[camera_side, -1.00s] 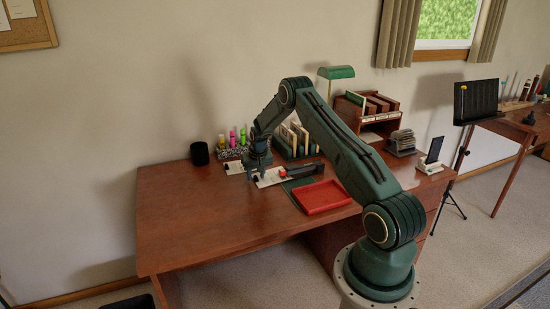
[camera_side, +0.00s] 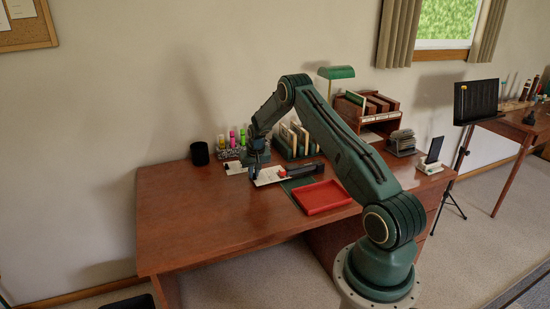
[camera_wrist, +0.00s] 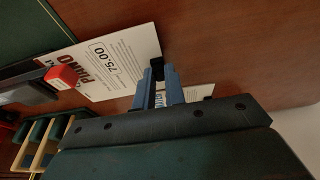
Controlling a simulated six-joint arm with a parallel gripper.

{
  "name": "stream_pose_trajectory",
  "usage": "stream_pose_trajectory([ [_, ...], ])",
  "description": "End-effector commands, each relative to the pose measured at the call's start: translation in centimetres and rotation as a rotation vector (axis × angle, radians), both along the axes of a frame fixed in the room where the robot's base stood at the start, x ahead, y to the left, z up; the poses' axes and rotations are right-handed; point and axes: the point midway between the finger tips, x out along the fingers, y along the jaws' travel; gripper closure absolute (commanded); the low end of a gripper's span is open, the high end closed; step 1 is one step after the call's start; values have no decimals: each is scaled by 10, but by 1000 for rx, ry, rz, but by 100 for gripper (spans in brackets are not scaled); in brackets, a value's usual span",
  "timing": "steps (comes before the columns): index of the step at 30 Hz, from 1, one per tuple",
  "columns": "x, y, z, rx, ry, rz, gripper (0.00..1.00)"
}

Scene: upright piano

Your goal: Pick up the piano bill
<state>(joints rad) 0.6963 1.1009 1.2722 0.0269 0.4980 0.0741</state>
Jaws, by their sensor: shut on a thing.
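The piano bill (camera_wrist: 112,68) is a white sheet with "PIANO" and "75.00" printed on it. It lies on the desk and also shows in the side view (camera_side: 271,176). My gripper (camera_wrist: 158,74) is shut at the bill's edge, with a small black piece between its blue fingertips; whether this is a clip or finger pads I cannot tell. In the side view my gripper (camera_side: 254,175) points down at the bill's left end. The bill looks flat on the desk, and the fingers hide part of its edge.
A second paper (camera_wrist: 199,92) with blue print lies beside the bill, partly behind my fingers. A black stapler-like object with a red end (camera_wrist: 61,76) sits over the bill's other side. A red tray (camera_side: 322,197) and card rack (camera_side: 296,140) stand nearby. The desk's left front is clear.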

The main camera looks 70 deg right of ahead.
Motion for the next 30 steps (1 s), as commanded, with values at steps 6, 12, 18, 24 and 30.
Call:
stream_pose_trajectory([
  [6,25,25,0,0,2,5,100],
  [12,48,48,0,0,0,4,100],
  [18,52,51,28,-3,-3,0,100],
  [24,52,51,67,-4,-4,0,100],
  [30,51,51,105,-2,-2,0,100],
])
